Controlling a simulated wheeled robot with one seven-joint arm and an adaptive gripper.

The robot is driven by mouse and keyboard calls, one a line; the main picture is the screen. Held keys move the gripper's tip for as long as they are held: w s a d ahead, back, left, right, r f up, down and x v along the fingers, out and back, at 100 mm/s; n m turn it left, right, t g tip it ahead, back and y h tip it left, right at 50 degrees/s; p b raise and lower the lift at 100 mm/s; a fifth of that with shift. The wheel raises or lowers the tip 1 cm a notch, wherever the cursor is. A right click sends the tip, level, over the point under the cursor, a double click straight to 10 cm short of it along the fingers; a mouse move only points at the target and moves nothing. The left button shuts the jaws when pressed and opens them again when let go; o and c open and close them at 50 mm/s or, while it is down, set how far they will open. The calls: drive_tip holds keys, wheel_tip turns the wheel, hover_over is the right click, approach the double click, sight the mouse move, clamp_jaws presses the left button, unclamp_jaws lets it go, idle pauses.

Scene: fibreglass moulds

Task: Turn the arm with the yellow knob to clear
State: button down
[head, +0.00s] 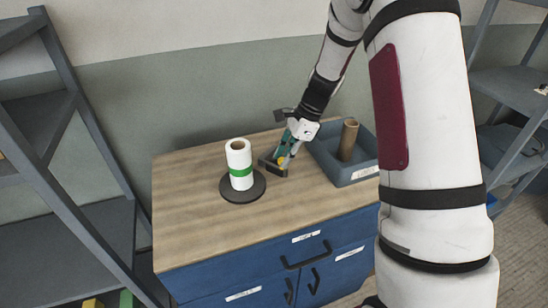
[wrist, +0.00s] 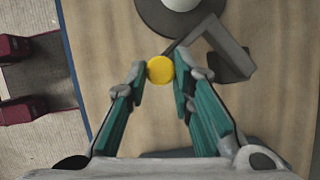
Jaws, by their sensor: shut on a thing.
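The yellow knob (wrist: 160,70) is between the fingertips of my gripper (wrist: 159,76), which is shut on it. The dark grey arm (wrist: 197,36) runs from the knob up and right to a dark block (wrist: 230,60) in the wrist view. In the head view my gripper (head: 285,158) is low over the cabinet top, and a bit of the yellow knob (head: 281,158) shows at its tip. Just left stands a white roll with a green band (head: 240,166) on a round dark base (head: 243,191). Whether the arm touches the roll or base, I cannot tell.
A blue-grey tray (head: 345,177) with a brown cardboard tube (head: 348,140) in it stands right of my gripper. The wooden cabinet top (head: 190,215) is clear at the front and left. Grey shelves (head: 60,130) stand at the left.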

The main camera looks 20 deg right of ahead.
drive_tip(key=shift+w+d+n+g+b, duration=0.15)
drive_tip(key=shift+d+n+g+b, duration=0.35)
drive_tip(key=shift+d+n, duration=0.4)
drive_tip(key=shift+w+d+n+g+b, duration=0.1)
drive_tip(key=shift+d+n+g+b, duration=0.2)
drive_tip(key=shift+d+n+b, duration=0.6)
drive_tip(key=c, duration=1.4)
unclamp_jaws()
drive_tip(key=shift+o, duration=0.2)
drive_tip(key=shift+r, duration=0.15)
drive_tip(key=v, duration=1.1)
drive_tip(key=shift+r, duration=0.4)
drive_tip(key=shift+w+d, duration=0.1)
